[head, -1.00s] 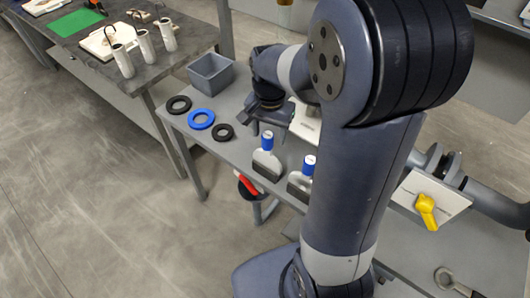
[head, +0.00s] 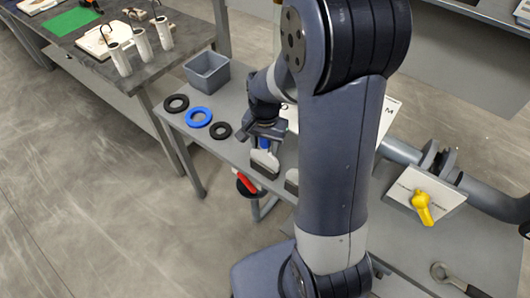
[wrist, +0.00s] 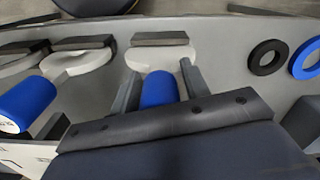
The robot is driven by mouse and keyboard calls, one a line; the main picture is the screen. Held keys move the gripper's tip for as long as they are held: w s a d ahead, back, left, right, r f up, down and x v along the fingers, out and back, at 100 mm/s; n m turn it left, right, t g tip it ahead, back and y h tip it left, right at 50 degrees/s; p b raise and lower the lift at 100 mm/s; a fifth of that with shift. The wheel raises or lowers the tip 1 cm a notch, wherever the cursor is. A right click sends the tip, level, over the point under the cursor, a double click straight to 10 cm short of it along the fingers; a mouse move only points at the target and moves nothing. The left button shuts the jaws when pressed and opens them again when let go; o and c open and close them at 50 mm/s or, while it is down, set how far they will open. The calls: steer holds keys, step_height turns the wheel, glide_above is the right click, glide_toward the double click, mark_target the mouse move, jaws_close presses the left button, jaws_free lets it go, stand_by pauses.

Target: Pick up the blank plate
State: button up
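Pale rounded plates, each with a blue cylindrical handle and a dark foot, stand in a row on the grey bench. I cannot tell from markings which is the blank one. The left one, a blue-handled plate (head: 264,163), is under my gripper (head: 264,132); it also shows in the wrist view (wrist: 163,56). Its blue handle (wrist: 160,88) lies between my two open fingers, with no clear grip on it. Two more plates show left of it in the wrist view, a nearer one (wrist: 80,64) and one at the edge (wrist: 18,66). My arm hides most of these in the head view.
Two black rings (head: 176,103) (head: 220,131) and a blue ring (head: 198,117) lie left of my gripper, with a grey bin (head: 207,71) behind. A pipe with a yellow-handled valve (head: 422,207) is at right. A red handle (head: 247,182) sits below the bench edge.

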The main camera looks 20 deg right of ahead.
steer(key=c, duration=0.9)
steer(key=shift+r, duration=0.15)
step_height(320, 180, up, 11)
steer(key=shift+f, duration=0.1)
steer(key=shift+r+p, duration=2.5)
steer(key=shift+r, duration=0.2)
